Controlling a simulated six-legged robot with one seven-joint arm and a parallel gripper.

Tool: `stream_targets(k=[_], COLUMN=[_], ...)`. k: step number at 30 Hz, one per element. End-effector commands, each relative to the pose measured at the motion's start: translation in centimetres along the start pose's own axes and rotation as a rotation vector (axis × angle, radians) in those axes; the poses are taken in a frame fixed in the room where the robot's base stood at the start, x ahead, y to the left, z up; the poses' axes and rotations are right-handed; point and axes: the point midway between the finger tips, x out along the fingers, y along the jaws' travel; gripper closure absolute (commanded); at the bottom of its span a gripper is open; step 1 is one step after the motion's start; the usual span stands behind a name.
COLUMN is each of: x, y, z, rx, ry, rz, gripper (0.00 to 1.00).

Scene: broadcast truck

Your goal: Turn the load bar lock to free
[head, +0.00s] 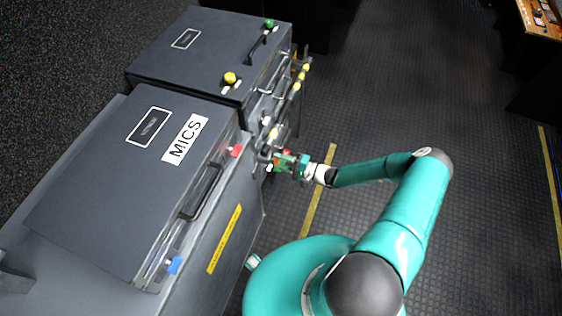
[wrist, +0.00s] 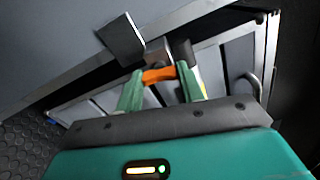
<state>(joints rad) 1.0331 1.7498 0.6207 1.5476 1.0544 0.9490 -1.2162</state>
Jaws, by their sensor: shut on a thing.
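My gripper (head: 281,163) is at the side of the equipment cases, where the dark case meets the grey one. In the wrist view its green fingers (wrist: 160,74) stand on both sides of an orange piece and are shut on it. This orange piece (wrist: 158,76) looks like the handle of the load bar lock. Grey metal blocks (wrist: 122,40) sit just beyond the fingertips, close to a long grey bar. The lock's markings are hidden or too small to read, so I cannot tell its setting.
A case labelled MICS (head: 90,190) stands at the left, with red and blue latches. A dark case (head: 205,50) with yellow and green knobs stands behind it. Yellow-tipped parts (head: 297,85) stick out along its side. The dark floor (head: 400,110) at the right is open.

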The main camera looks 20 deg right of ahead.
Motion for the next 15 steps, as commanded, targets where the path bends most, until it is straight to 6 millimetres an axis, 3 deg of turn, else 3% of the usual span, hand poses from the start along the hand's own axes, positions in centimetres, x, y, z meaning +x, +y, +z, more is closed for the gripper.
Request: stream_targets(k=[15], x=[-0.09], y=[0.05], z=[-0.03], rx=[-0.107], ry=[0.001], rz=[0.001], gripper=[0.85])
